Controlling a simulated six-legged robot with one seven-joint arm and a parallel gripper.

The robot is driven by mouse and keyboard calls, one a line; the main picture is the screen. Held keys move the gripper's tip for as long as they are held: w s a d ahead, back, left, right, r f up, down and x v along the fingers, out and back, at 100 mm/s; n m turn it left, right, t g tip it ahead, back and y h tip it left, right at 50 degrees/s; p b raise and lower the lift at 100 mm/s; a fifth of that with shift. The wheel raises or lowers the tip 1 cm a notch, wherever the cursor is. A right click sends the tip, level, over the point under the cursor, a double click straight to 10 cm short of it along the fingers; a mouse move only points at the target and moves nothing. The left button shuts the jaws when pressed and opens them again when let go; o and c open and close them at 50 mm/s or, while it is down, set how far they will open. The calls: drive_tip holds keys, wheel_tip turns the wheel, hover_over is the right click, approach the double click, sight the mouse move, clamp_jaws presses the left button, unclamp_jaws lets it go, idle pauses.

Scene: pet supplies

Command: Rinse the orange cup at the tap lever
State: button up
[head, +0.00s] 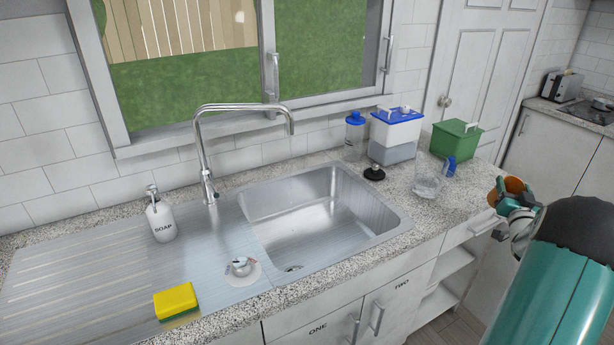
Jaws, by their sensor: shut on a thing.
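The orange cup (510,186) is at the right, held at the end of my arm in front of the counter edge. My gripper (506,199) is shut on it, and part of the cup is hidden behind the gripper. The chrome tap (200,140) stands behind the sink at the left, with its spout reaching right over the basin. The tap lever (212,193) is low on the tap's base. No water is seen running. The sink basin (315,225) looks empty, well to the left of my gripper.
A soap bottle (160,215) and a yellow sponge (176,301) are on the drainboard. Right of the basin stand a black stopper (374,173), a clear glass bowl (428,185), a blue-lidded bottle (354,138), a blue-lidded container (394,135) and a green box (455,142).

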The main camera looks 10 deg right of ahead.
drive_tip(key=s+d, duration=0.4)
drive_tip(key=s, duration=0.2)
drive_tip(key=shift+s+d, duration=0.2)
drive_tip(key=shift+d, duration=0.2)
idle(0.3)
idle(1.2)
drive_tip(key=s+d+r, duration=0.3)
drive_tip(key=s+r, duration=0.1)
idle(0.5)
